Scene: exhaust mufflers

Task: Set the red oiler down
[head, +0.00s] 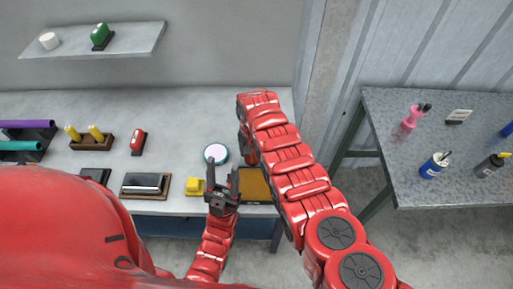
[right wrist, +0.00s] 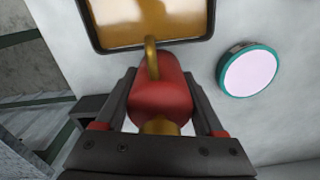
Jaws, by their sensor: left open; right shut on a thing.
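The red oiler (right wrist: 160,95) has a rounded red body with a brass spout and brass at its near end. In the right wrist view my right gripper (right wrist: 160,80) is shut on it, a finger on each side. The spout overlaps the edge of a dark-rimmed tray with an amber surface (right wrist: 150,22); I cannot tell whether the oiler touches anything below. In the head view my right arm mostly hides the gripper and oiler, beside the tray (head: 257,186). My left gripper (head: 222,181) is open and empty over the bench front, left of the tray.
A round teal-rimmed white disc (head: 216,153) lies near the tray, also in the wrist view (right wrist: 249,72). A separate table (head: 400,185) holds several bottles.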

